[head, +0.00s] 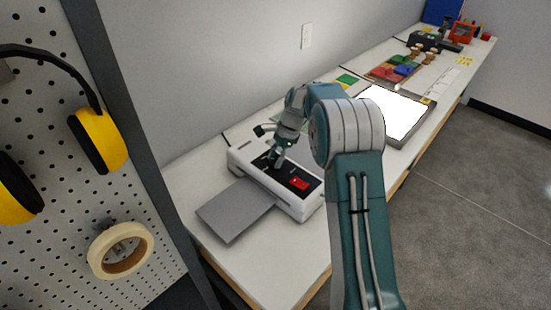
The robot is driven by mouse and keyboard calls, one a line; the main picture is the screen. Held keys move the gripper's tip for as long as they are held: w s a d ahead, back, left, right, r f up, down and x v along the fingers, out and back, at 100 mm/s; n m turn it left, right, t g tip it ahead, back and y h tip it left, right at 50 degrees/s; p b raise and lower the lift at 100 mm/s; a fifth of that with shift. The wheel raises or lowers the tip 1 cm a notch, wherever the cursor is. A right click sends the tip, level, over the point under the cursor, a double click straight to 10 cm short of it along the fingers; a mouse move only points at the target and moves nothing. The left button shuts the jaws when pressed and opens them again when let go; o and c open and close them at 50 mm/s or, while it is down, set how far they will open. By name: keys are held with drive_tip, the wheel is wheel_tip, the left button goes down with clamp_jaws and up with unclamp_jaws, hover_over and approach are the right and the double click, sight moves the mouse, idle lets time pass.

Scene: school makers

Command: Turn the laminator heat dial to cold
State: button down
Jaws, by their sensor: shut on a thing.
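The white laminator (251,168) stands on the long white bench, with a dark control panel on its top and a grey tray (234,210) sticking out at its front. A red square control (299,183) sits on the panel's right part. My gripper (275,162) points down at the panel's left part, left of the red control. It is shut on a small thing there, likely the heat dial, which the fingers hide. The dial's setting and marks cannot be read.
A bright light panel (424,104), coloured blocks (397,69) and tools lie further along the bench (285,258). A pegboard (101,195) with yellow ear defenders (97,141) and a tape roll (120,251) is close on the left. The wall runs behind the bench.

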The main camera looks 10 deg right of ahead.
drive_tip(key=n+g, duration=0.1)
drive_tip(key=n, duration=0.2)
drive_tip(key=n+g+h, duration=0.1)
drive_tip(key=n, duration=0.2)
drive_tip(key=shift+w+a+f+n, duration=0.1)
drive_tip(key=shift+w+n, duration=0.05)
drive_tip(key=shift+n, duration=0.15)
drive_tip(key=n+h, duration=0.1)
drive_tip(key=n, duration=0.2)
drive_tip(key=n+g+h, duration=0.1)
drive_tip(key=n, duration=0.2)
idle(0.4)
drive_tip(key=shift+c, duration=1.3)
unclamp_jaws()
drive_tip(key=shift+a, duration=0.1)
drive_tip(key=shift+v, duration=3.7)
drive_tip(key=shift+w+a, duration=0.15)
drive_tip(key=shift+w, duration=0.05)
